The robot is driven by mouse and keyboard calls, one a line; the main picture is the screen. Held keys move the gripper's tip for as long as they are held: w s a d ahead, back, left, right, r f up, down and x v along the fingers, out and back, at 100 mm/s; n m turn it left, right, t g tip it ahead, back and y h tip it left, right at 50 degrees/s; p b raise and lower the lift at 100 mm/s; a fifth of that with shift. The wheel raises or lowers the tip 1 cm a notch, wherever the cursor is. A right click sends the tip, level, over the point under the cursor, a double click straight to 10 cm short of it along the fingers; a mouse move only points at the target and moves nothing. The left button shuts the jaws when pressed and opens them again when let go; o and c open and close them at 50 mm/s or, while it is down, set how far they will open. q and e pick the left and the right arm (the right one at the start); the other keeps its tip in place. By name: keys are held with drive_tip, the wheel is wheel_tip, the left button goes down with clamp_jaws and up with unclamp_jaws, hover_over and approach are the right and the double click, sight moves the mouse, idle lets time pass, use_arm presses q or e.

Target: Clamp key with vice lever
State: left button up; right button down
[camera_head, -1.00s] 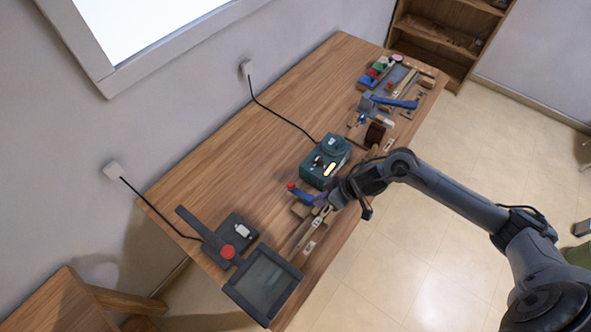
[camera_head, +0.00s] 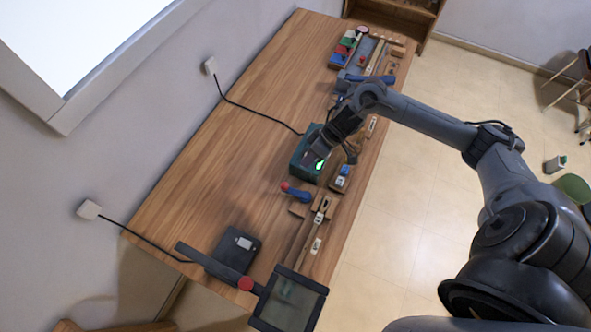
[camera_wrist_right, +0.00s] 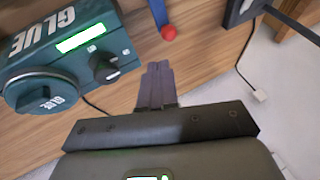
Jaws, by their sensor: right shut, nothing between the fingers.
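The vice lever (camera_head: 297,193) is blue with a red ball end and sits beside a wooden block at the table's front edge. In the right wrist view the blue lever (camera_wrist_right: 158,10) and its red ball show beyond the fingertips, apart from them. A long wooden key (camera_head: 303,243) lies along the front edge next to the vice; whether it is clamped I cannot tell. My right gripper (camera_head: 314,160) is over the green glue machine in the head view. In the wrist view its fingers (camera_wrist_right: 155,75) are together and empty. My left gripper is not in view.
The glue machine (camera_wrist_right: 65,55) shows a green-lit display and a black knob close to my right gripper. A black lever device (camera_head: 236,250) and a dark-framed panel (camera_head: 288,302) stand at the near end. Tools and coloured boxes fill the far end. The table's wall side is mostly clear.

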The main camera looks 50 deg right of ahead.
drive_tip(key=b, duration=0.1)
hover_over(296, 191)
drive_tip(key=w+d, duration=0.2)
drive_tip(key=w, duration=0.1)
drive_tip(key=f, duration=0.8)
drive_tip(key=shift+a+f, duration=0.25)
drive_tip(key=shift+a, duration=0.15)
